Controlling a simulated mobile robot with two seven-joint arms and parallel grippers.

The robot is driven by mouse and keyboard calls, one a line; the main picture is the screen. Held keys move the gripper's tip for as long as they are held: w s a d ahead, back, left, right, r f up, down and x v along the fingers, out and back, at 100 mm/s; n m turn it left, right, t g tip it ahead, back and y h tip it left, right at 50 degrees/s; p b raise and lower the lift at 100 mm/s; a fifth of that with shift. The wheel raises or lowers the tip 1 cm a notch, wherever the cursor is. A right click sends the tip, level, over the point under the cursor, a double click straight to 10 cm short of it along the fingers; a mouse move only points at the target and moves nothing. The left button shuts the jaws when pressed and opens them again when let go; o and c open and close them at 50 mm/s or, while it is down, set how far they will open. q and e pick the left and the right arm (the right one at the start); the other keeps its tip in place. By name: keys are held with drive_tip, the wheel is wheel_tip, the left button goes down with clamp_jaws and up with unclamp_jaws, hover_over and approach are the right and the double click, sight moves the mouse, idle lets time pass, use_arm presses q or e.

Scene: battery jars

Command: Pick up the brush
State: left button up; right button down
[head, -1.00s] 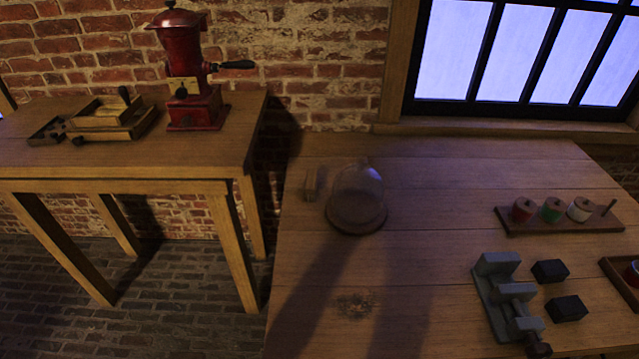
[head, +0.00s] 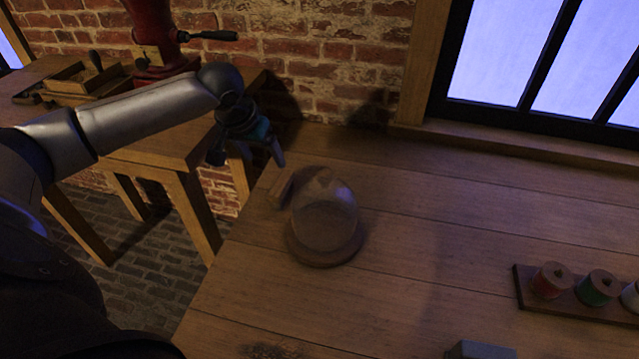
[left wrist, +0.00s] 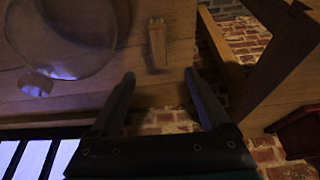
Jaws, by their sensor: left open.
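A small wooden block-like piece, which looks like the brush (head: 281,188), lies on the workbench (head: 430,250) near its left back edge, just left of a glass dome (head: 326,205) on a round wooden base. It also shows in the left wrist view, where the brush (left wrist: 158,43) lies beyond the fingertips. Its bristles cannot be made out. My left gripper (head: 247,157) is open and empty, above and behind the brush near the bench edge. In the left wrist view, the brush is roughly in line with the gap between the fingers (left wrist: 160,76). My right gripper is out of view.
The glass dome stands close beside the brush. A side table at left holds a red grinder (head: 152,30) and a wooden tray (head: 85,80). A spool rack (head: 575,305) is at right. The middle of the bench is clear. A brick wall and window are behind.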

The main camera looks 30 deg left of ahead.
use_arm(q)
drive_tip(key=b, duration=0.3)
hover_over(280, 185)
drive_tip(key=s, duration=0.2)
wheel_tip(280, 185, down, 8)
drive_tip(key=shift+s, duration=0.1)
drive_tip(key=shift+w+d+f+b, duration=0.15)
drive_tip(key=shift+w+f+b, duration=0.25)
drive_tip(key=shift+f+b, duration=0.25)
drive_tip(key=b+x, duration=0.1)
drive_tip(key=x, duration=0.2)
drive_tip(key=shift+f+b, duration=0.25)
drive_tip(key=shift+b, duration=0.1)
drive_tip(key=shift+w+f, duration=0.2)
drive_tip(key=shift+f, duration=0.2)
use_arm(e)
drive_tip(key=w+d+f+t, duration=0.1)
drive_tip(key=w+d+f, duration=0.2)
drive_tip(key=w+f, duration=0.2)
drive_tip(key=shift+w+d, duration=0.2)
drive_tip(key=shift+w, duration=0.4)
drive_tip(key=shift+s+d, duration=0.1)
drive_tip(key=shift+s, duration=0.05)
use_arm(q)
drive_tip(key=shift+f+p, duration=0.25)
drive_tip(key=shift+p, duration=0.15)
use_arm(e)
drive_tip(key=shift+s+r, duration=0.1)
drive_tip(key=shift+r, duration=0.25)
